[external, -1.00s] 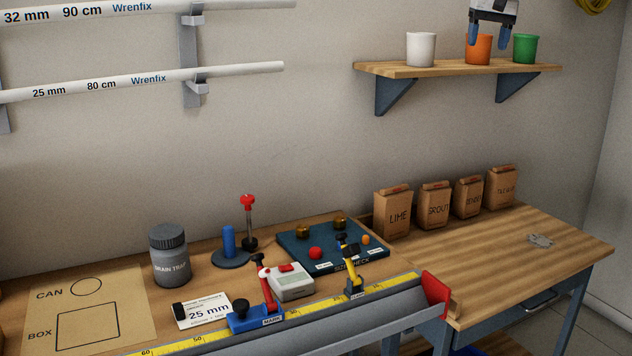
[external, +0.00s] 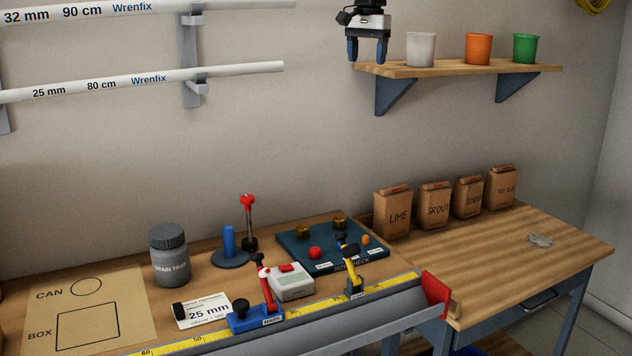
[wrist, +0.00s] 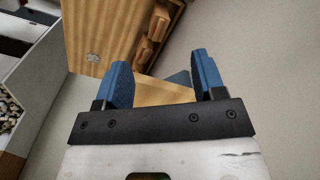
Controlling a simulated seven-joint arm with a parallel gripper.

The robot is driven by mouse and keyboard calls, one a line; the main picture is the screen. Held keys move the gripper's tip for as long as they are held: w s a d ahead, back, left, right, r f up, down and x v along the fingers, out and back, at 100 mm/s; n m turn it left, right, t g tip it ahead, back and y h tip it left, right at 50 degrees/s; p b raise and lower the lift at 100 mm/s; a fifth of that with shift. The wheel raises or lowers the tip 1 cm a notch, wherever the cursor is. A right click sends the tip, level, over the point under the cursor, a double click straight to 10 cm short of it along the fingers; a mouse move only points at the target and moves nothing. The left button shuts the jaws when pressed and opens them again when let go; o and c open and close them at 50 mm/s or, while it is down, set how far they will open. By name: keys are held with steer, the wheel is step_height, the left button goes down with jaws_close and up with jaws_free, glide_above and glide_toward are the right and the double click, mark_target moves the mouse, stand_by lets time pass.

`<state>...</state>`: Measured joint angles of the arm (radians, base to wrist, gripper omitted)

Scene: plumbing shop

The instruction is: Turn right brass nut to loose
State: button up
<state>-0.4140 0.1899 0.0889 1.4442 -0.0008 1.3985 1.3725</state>
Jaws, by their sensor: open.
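Two small brass nuts stand at the back of a dark blue board on the bench. The right brass nut (external: 339,223) is near the board's back right corner, and the left brass nut (external: 302,231) is beside it. The board (external: 290,246) also carries a red knob (external: 315,253) and a small orange piece (external: 365,240). My gripper (external: 368,52) is high above the bench, by the left end of the wall shelf, far above the nuts. Its blue fingers are apart and empty in the wrist view (wrist: 163,80). The nuts do not show in the wrist view.
The wall shelf (external: 450,69) holds white, orange and green cups close to my gripper. A yellow lever clamp (external: 352,265), a red lever clamp (external: 267,290) and a grey-white box (external: 292,285) stand in front of the board. Paper bags (external: 398,212) stand to its right.

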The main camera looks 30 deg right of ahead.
steer(key=w+a+f+m, duration=0.1)
steer(key=w+a+f, duration=0.2)
steer(key=a, duration=0.2)
glide_above(339, 219)
step_height(339, 219, down, 32)
steer(key=shift+w+f, duration=0.1)
steer(key=shift+f, duration=0.05)
steer(key=shift+f, duration=0.1)
steer(key=shift+f, duration=3.8)
steer(key=c, duration=0.9)
